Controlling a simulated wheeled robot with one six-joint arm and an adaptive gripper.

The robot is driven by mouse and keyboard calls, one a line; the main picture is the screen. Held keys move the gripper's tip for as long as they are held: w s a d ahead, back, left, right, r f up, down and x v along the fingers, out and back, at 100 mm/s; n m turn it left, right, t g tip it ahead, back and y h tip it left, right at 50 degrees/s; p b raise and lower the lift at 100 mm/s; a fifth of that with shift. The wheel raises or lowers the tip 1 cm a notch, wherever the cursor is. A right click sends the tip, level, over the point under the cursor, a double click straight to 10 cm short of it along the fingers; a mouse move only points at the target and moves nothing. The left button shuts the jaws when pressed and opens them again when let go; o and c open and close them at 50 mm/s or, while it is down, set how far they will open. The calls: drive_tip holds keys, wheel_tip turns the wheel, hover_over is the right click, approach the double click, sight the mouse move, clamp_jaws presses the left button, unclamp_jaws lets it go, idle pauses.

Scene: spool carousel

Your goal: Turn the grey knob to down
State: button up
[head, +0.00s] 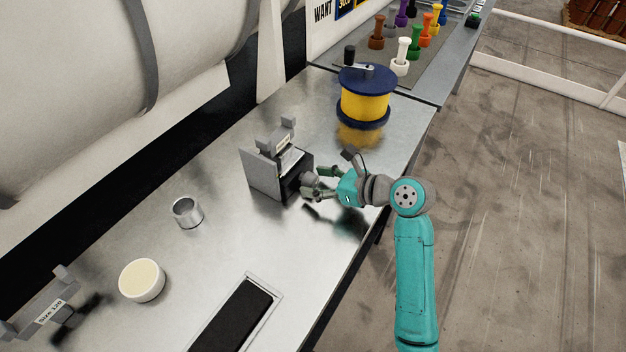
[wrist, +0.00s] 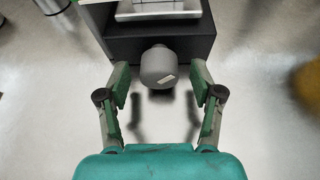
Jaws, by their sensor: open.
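The grey knob (wrist: 157,68) sticks out from the front of a dark grey box (wrist: 120,48) in the wrist view. It is rounded and has a small pale mark near its lower right edge. In the head view the box (head: 262,176) stands on the metal bench, and the knob (head: 308,181) is partly hidden by my gripper. My gripper (wrist: 159,88) is open, with one green-padded finger on each side of the knob. Gaps show between the fingers and the knob, so it looks untouched. In the head view my gripper (head: 318,184) is at the front of the box.
A yellow spool with blue flanges (head: 364,104) stands behind the box. A metal ring (head: 187,212), a round cream-topped tub (head: 142,281) and a black inset strip (head: 236,318) lie nearer. Coloured pegs (head: 425,30) stand at the back.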

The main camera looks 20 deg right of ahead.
drive_tip(key=shift+w+a+f, duration=0.25)
drive_tip(key=shift+w+a, duration=0.2)
drive_tip(key=shift+w, duration=0.05)
drive_tip(key=c, duration=1.1)
drive_tip(key=shift+n+h, duration=0.3)
drive_tip(key=shift+n, duration=0.2)
drive_tip(key=shift+c, duration=0.2)
drive_tip(key=o, duration=1.1)
drive_tip(key=shift+o, duration=0.2)
drive_tip(key=v, duration=1.2)
drive_tip(key=shift+s+f, duration=0.15)
drive_tip(key=shift+f, duration=0.1)
